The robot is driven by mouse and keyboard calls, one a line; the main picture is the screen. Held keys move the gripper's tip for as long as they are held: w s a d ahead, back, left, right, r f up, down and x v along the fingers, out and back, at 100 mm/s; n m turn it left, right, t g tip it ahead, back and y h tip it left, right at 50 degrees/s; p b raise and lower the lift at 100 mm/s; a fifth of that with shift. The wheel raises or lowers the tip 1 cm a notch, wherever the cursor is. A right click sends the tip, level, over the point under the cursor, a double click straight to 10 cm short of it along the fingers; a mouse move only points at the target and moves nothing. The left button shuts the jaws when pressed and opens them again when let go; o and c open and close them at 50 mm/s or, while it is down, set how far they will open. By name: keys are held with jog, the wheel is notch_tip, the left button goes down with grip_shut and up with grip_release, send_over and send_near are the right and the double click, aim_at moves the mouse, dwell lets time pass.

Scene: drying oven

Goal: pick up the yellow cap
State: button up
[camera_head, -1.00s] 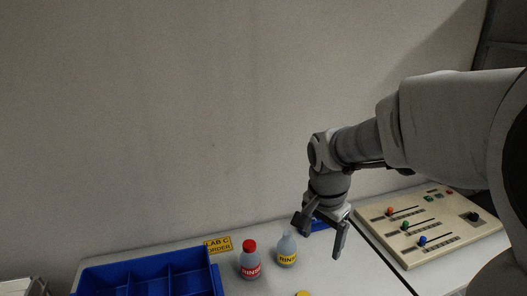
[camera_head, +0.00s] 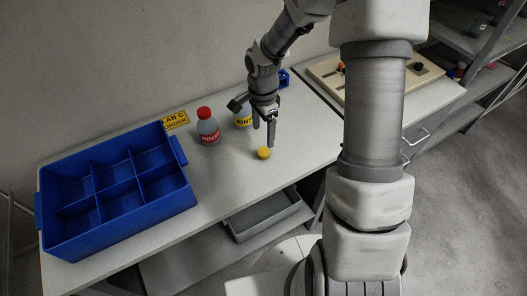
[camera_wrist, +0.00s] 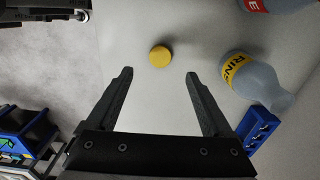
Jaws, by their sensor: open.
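The yellow cap (camera_head: 264,153) lies on the white bench top, in front of the bottles. In the wrist view the cap (camera_wrist: 160,56) is ahead of the fingertips, roughly midway between them and apart from both. My gripper (camera_head: 262,138) is open and empty, just above and behind the cap in the head view. In the wrist view both fingers of my gripper (camera_wrist: 160,72) are spread with bare bench between them. The clear bottle with the yellow RINSE label (camera_head: 243,120) stands without a visible cap, partly hidden by my gripper.
A red-capped bottle (camera_head: 208,128) stands left of the yellow-labelled one. A blue compartment tray (camera_head: 187,195) fills the bench's left side. A small blue holder (camera_wrist: 259,127) is near my right finger in the wrist view. A control panel (camera_head: 420,72) is at right. Bench around the cap is clear.

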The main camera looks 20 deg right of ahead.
aim_at(264, 152)
jog(key=shift+d+f, duration=0.1)
jog(key=shift+f, duration=4.1)
grip_shut()
jog(key=shift+r, duration=0.1)
